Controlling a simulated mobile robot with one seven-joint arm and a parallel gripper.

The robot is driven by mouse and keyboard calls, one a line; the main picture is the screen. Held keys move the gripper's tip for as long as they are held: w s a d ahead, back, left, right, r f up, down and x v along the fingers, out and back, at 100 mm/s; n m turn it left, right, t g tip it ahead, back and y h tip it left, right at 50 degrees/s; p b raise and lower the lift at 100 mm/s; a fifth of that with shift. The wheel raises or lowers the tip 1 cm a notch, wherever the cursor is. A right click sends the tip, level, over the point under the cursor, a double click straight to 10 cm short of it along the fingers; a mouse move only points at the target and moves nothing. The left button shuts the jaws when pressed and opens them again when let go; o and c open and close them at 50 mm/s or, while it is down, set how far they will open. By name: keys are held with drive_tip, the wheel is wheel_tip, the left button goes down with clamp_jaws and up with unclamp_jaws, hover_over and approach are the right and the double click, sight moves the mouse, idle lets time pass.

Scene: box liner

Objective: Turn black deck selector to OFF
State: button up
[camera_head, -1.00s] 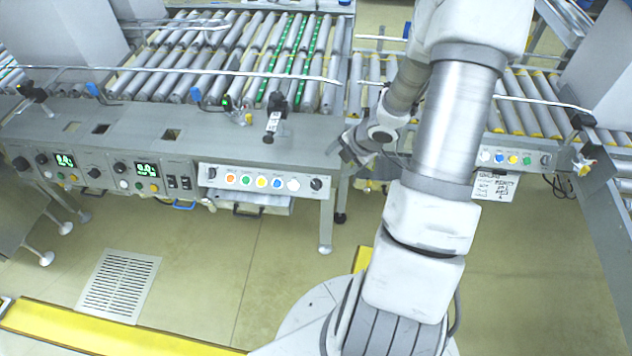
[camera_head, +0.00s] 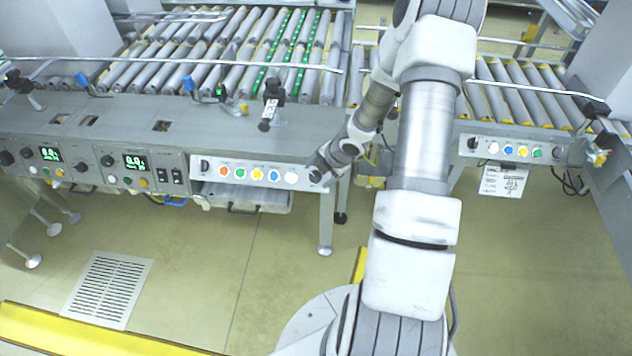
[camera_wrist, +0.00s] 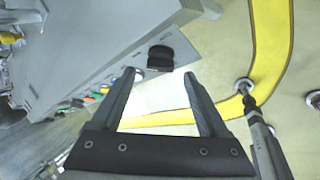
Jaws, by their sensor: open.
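The black selector knob (camera_wrist: 160,58) shows in the wrist view on the pale end of a button panel, just beyond my fingertips and roughly centred between them. My gripper (camera_wrist: 161,77) is open and empty, with its two fingers apart. Whether a finger touches the knob is unclear. In the head view my gripper (camera_head: 320,168) is at the right end of the white button panel (camera_head: 211,189) and largely covers that corner, so the knob is hard to make out there. I cannot read the knob's setting.
Coloured buttons (camera_head: 257,173) line the panel left of my gripper, with another black knob (camera_head: 204,165) at its left end. A roller conveyor (camera_head: 225,65) lies behind. A second button panel (camera_head: 510,149) is to the right. The floor in front has a grate (camera_head: 107,288).

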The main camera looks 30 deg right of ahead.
sight(315, 177)
drive_tip(key=shift+b+x, duration=0.4)
drive_tip(key=shift+x, duration=1)
drive_tip(key=shift+w, duration=0.1)
drive_tip(key=shift+c, duration=0.3)
clamp_jaws()
